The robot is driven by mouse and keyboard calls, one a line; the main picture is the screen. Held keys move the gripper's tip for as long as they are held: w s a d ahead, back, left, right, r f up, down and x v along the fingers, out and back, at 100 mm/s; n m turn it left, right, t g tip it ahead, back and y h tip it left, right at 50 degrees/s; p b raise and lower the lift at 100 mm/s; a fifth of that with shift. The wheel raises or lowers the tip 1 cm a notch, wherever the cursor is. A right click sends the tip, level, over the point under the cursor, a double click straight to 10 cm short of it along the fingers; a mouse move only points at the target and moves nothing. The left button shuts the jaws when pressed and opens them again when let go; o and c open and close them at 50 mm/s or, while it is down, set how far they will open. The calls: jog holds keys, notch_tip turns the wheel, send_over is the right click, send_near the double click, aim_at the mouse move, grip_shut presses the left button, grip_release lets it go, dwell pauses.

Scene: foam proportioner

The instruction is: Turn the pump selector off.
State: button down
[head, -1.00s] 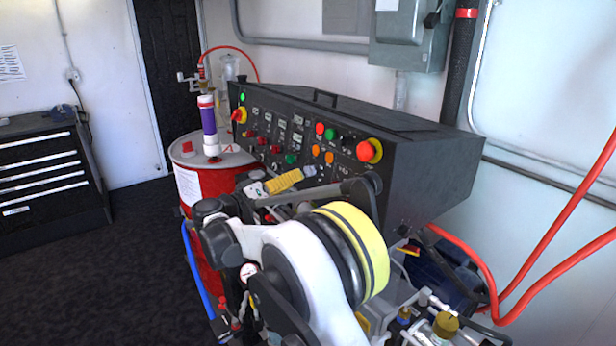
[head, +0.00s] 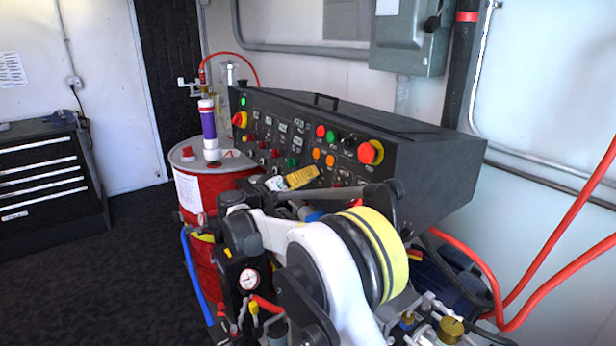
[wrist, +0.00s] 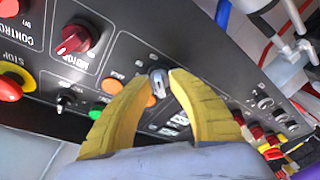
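The black control panel (head: 345,150) shows in the head view, with rows of buttons and knobs. In the wrist view a small grey selector knob (wrist: 158,77) on a dark base sits between my fingertips; its label is too small to read, so I cannot tell for certain that it is the pump selector. My gripper (wrist: 157,84) has two yellow fingers, parted, with one tip on each side of this knob. Contact cannot be made out. In the head view my gripper (head: 301,177) is at the panel's lower front, and the arm hides part of the panel there.
A red knob (wrist: 75,40) and orange and green buttons lie close to the fingers. A red emergency stop (head: 370,152) is at the panel's right end. A red drum (head: 205,180) stands left of the panel. Red hoses run at the right.

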jog(key=shift+n, duration=0.4)
jog(key=n+y+p, duration=0.1)
jog(key=n+p, duration=0.1)
jog(key=n, duration=0.1)
jog(key=shift+r, duration=0.2)
jog(key=n+p, duration=0.1)
jog(key=n, duration=0.1)
jog(key=n+y+p, duration=0.1)
jog(key=n, duration=0.2)
jog(key=shift+n+g+y, duration=0.3)
jog(key=shift+f, duration=0.1)
jog(key=c, duration=1.5)
grip_release()
jog(key=shift+d, duration=0.1)
jog(key=v, duration=1.2)
